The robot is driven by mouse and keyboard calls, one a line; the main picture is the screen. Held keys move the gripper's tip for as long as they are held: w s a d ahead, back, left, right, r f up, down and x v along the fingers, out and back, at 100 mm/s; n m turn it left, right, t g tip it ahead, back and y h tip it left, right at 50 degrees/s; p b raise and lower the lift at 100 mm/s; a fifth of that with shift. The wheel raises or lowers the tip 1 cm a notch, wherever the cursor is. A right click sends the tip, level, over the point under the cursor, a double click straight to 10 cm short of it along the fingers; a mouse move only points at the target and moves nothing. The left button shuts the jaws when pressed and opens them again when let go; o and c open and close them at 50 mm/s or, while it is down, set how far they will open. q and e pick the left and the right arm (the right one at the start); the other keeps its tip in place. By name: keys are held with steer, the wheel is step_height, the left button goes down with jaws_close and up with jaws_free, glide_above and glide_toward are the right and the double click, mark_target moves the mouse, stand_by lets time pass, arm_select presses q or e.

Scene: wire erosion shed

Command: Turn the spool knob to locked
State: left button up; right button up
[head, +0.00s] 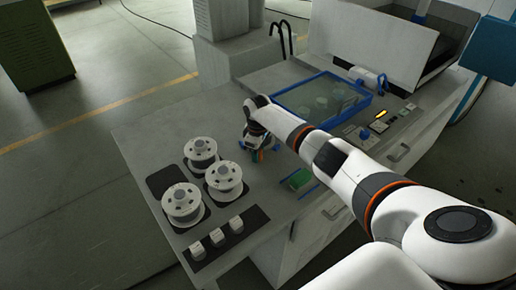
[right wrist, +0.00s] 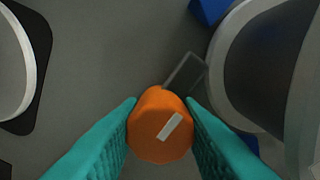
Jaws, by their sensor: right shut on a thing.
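The spool knob (right wrist: 160,138) is orange and round, with a white bar on its face. In the right wrist view the bar slants from lower left to upper right. My right gripper (right wrist: 161,128) has its two teal fingers closed on the knob, one on each side. In the head view my right gripper (head: 256,155) points down at the grey worktop, right of the white spools, and mostly hides the knob. No locked label can be read. My left gripper is not in view.
Three white spools (head: 223,174) stand on dark pads left of my right gripper. Small white blocks (head: 217,237) sit on a dark strip at the front. A blue-rimmed tank (head: 283,98) lies behind, and a green item (head: 299,179) lies to the right.

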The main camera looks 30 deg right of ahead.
steer(key=m, duration=0.1)
steer(key=m+p, duration=0.1)
steer(key=m, duration=0.1)
steer(key=m+p, duration=0.1)
steer(key=shift+w+r, duration=0.1)
steer(key=shift+r, duration=0.15)
steer(key=shift+m+p, duration=0.5)
steer(key=shift+m, duration=1)
steer(key=shift+w, duration=0.1)
steer(key=o, duration=0.6)
steer(key=shift+o, duration=0.5)
steer(key=shift+f, duration=0.1)
step_height(320, 180, up, 12)
steer(key=b, duration=0.2)
steer(key=shift+f, duration=0.1)
